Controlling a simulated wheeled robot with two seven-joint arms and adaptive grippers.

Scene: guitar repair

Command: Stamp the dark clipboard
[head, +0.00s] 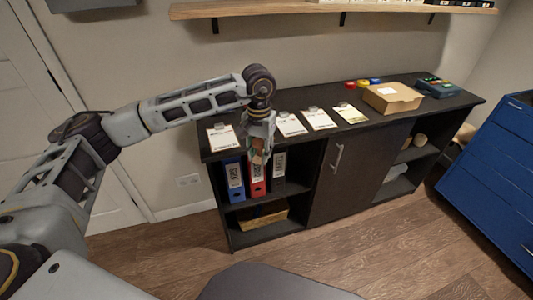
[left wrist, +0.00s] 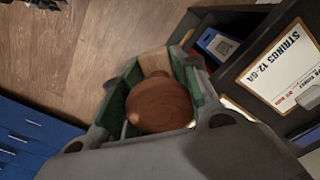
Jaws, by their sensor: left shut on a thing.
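My left gripper (head: 260,148) is shut on a wooden stamp (left wrist: 160,103), whose round brown knob shows between the green finger pads in the left wrist view. In the head view the gripper hangs at the cabinet's front edge, in front of the binders. Several clipboards with white sheets lie along the cabinet top: a brown-edged one (head: 222,137) at the far left, then others (head: 290,125), (head: 318,119) and a yellowish one (head: 350,113). I cannot tell which is the dark one. A clipboard (left wrist: 288,62) reading "STRINGS 12-GA" shows in the left wrist view. My right gripper is out of view.
The dark cabinet (head: 440,108) carries an open cardboard box (head: 392,98), coloured round items (head: 363,83) and a dark green device (head: 438,87). Blue (head: 234,180) and red (head: 257,180) binders stand below. A wooden shelf (head: 300,9) hangs above; a blue drawer unit (head: 505,140) stands right.

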